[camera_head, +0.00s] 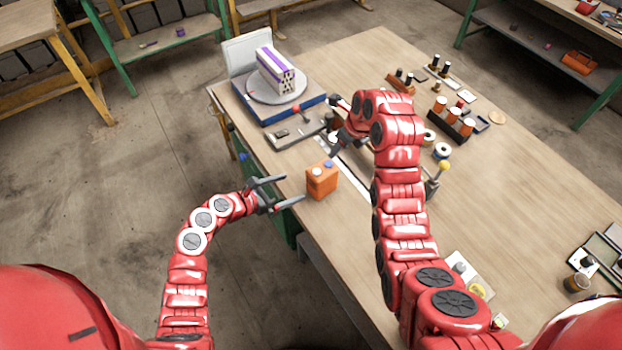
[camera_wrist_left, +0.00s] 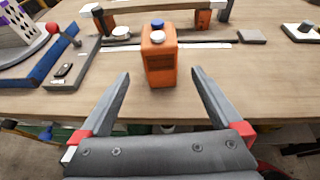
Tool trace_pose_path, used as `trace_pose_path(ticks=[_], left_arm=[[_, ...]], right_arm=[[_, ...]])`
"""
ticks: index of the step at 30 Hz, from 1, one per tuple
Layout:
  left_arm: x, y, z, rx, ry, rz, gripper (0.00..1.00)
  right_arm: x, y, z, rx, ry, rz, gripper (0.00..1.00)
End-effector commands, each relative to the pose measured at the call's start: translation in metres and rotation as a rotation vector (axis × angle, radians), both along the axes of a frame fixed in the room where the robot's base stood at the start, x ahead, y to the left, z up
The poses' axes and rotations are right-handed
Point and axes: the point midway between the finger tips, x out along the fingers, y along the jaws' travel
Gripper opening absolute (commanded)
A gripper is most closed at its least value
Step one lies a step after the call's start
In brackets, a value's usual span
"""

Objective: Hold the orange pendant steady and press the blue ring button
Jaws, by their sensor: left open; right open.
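The orange pendant (camera_head: 322,183) is a small upright box near the table's left edge, with a white button and a blue ring button (camera_head: 328,163) on top. It also shows in the left wrist view (camera_wrist_left: 160,62), with the blue button (camera_wrist_left: 157,23) behind the white one. My left gripper (camera_head: 287,189) is open just left of the pendant, its two fingers pointing at it; in the wrist view the pendant stands ahead, between the finger lines. My right gripper (camera_head: 333,128) is above the table beyond the pendant, partly hidden by its own wrist; it is open.
A hollow brick with purple stripes (camera_head: 272,68) sits on a round turntable (camera_head: 292,95) over a blue base at the back left. A grey lever box (camera_head: 285,135) stands between the turntable and the pendant. Several orange and black parts (camera_head: 452,121) stand in a rack right of my right arm.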

Motion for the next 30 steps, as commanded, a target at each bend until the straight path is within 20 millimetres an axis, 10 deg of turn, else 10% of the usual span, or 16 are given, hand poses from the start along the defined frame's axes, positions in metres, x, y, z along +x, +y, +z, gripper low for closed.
trace_pose_path(ticks=[18,30], left_arm=[[0.07,-0.083,-0.044,0.001,0.001,-0.002,1.0],[0.085,-0.099,-0.055,0.002,0.001,0.002,1.0]], right_arm=[[0.0,0.0,0.0,0.0,0.0,0.0,0.5],[0.0,0.0,0.0,0.0,0.0,0.0,0.5]])
